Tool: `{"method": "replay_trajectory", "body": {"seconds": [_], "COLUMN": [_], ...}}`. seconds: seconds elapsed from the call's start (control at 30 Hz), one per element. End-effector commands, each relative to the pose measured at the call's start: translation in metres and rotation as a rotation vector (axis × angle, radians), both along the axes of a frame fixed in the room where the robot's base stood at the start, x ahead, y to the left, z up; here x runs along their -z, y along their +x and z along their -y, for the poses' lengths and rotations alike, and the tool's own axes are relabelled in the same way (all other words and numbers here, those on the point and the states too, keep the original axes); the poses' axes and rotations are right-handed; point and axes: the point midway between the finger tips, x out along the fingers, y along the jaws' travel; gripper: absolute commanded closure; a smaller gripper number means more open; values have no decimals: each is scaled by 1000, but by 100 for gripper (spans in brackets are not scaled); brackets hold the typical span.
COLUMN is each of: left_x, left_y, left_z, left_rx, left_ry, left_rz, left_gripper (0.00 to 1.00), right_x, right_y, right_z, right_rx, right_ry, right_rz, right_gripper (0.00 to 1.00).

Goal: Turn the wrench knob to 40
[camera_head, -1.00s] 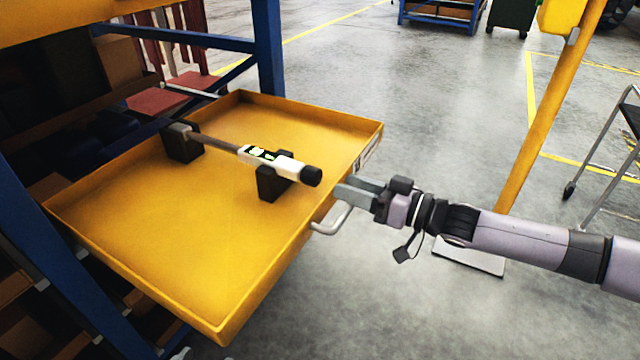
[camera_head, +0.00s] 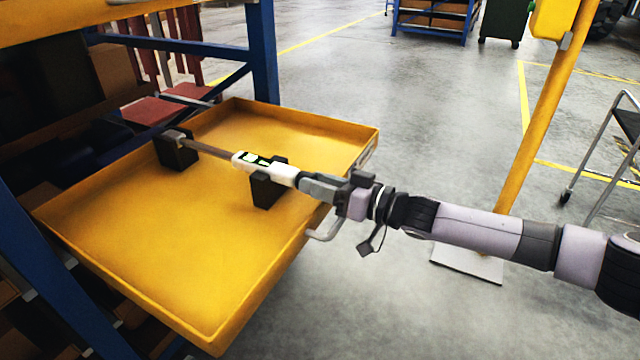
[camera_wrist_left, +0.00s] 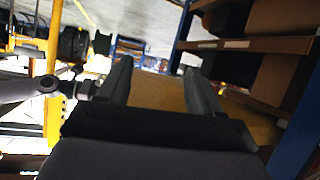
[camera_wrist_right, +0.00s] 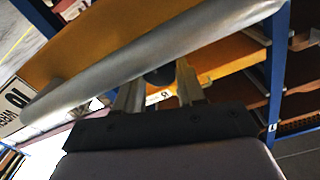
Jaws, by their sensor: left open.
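The wrench (camera_head: 208,149) lies across two black holders on the yellow tray, its grey head at the far left holder (camera_head: 175,150). Its white handle (camera_head: 283,173) has a green-lit display (camera_head: 252,159), too small to read. My right gripper (camera_head: 312,185) is at the near end of the handle and covers the black knob in the head view. In the right wrist view the knob (camera_wrist_right: 159,76) fills the narrow gap between the fingertips, and the jaws appear shut on it. My left gripper (camera_wrist_left: 157,75) is open and empty in the left wrist view, and outside the head view.
The yellow tray (camera_head: 150,270) has a raised rim and a grey handle (camera_head: 325,230) just below my right gripper. A blue-framed rack (camera_head: 264,60) stands behind at left.

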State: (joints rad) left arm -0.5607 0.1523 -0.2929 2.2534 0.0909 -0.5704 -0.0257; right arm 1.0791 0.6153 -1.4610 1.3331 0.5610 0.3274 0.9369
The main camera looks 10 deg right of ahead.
Motion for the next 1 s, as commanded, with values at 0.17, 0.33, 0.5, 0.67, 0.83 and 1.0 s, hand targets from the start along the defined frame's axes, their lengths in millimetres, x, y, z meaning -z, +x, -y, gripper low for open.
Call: {"method": "replay_trajectory", "body": {"seconds": [0.17, 0.33, 0.5, 0.67, 0.83, 1.0], "left_x": [-2, -7, -11, -9, -3, 1], "left_y": [0, 1, -1, -6, -9, -10], "left_z": [0, -2, -9, -14, -18, -23], "left_rx": [0, -3, -13, -21, -30, -40], "left_ry": [2, 21, 61, 81, 81, 86], "left_rz": [2, 9, 13, -3, -27, -44], "left_gripper": [35, 35, 35, 35, 35, 35], "right_x": [-1, -1, -2, -2, -1, -1], "right_y": [0, 0, -1, -1, -1, -1], "right_z": [0, 0, 0, 0, 0, 0], "right_rx": [0, 1, 2, 1, 1, 1], "right_ry": [-5, -37, -99, -171, -244, -304], "right_rz": [9, 50, 133, 233, 334, 416], "right_gripper": [91, 91, 91, 91, 91, 91]}}
